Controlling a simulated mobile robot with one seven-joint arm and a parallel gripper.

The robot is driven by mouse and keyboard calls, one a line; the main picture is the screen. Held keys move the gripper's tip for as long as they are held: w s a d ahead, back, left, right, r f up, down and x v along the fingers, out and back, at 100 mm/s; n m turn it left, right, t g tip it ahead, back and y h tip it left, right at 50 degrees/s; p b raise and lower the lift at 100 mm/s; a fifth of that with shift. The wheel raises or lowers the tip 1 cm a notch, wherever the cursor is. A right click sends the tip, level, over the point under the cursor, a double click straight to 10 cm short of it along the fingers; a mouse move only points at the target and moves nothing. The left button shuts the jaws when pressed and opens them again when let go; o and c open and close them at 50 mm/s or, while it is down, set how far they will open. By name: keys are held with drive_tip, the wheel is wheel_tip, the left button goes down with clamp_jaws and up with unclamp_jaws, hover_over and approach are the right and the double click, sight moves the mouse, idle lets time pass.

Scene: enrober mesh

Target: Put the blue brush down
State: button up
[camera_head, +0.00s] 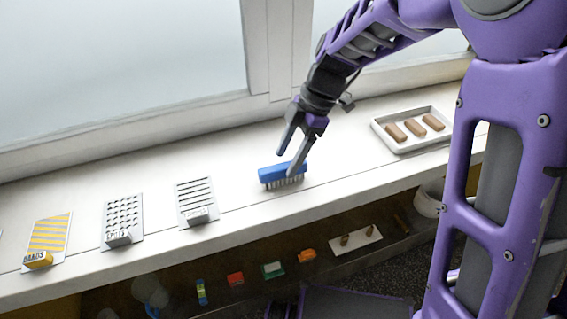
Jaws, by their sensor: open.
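The blue brush (270,175) lies on the white windowsill (235,222), with its blue back up and its pale bristles down on the sill. My gripper (286,163) is open, its fingers pointing down at the brush. I cannot tell whether either finger touches the brush.
A white tray (376,125) with several brown bars stands to the right. A striped card (196,190), a dotted card (122,210) and a yellow-striped card (50,236) lie to the left. A lower shelf holds small objects, including an orange one (307,255).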

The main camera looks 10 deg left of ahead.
drive_tip(key=p+v, duration=0.1)
drive_tip(key=v, duration=0.7)
drive_tip(key=shift+r, duration=0.35)
